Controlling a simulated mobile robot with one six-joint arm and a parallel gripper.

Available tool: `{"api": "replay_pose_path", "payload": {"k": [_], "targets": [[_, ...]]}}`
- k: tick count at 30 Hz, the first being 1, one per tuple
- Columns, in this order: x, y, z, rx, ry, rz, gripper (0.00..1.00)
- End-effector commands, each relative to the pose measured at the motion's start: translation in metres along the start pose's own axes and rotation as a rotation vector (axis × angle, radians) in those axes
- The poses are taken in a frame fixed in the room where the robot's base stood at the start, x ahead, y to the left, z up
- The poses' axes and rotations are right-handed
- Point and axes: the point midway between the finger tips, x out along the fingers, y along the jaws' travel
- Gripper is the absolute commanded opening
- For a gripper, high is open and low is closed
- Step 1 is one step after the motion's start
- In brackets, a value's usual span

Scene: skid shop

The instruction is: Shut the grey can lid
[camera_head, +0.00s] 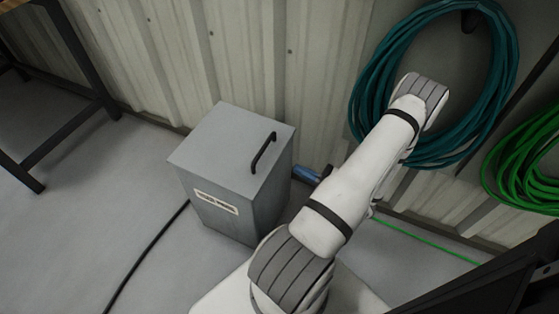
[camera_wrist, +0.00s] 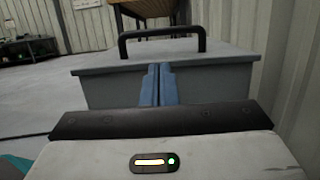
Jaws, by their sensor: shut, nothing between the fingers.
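The grey can (camera_head: 225,205) is a boxy metal bin with a pale label on its front, standing on the floor by the wall. Its grey lid (camera_head: 215,140) lies flat over the top, with no gap that I can see. A black bar handle (camera_head: 263,152) stands up from the lid; in the wrist view the lid (camera_wrist: 190,53) and handle (camera_wrist: 162,34) are straight ahead. My gripper (camera_head: 300,171) is just right of the can, its blue fingers pressed together and empty. In the wrist view the fingertips (camera_wrist: 157,70) overlap the lid's near edge; contact cannot be told.
A corrugated wall (camera_head: 310,70) runs close behind the can. Teal hose (camera_head: 365,95) and green hose (camera_head: 510,175) coils hang at right. A black cable (camera_head: 145,255) crosses the floor. A dark-legged table (camera_head: 75,105) stands at left.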

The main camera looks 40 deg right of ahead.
Motion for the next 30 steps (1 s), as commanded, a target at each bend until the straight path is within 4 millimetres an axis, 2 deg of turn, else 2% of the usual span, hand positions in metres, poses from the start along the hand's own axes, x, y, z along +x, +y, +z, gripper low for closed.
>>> {"api": "replay_pose_path", "payload": {"k": [5, 12, 18, 24, 30], "targets": [[0.015, 0.0, -0.002, 0.002, -0.003, -0.005, 0.0], [0.058, 0.0, -0.003, 0.0, -0.002, -0.002, 0.0], [0.085, -0.001, -0.002, 0.001, -0.001, -0.004, 0.0], [0.096, -0.001, -0.001, 0.001, -0.002, -0.006, 0.0], [0.097, -0.001, 0.0, 0.001, -0.002, -0.008, 0.0]]}}
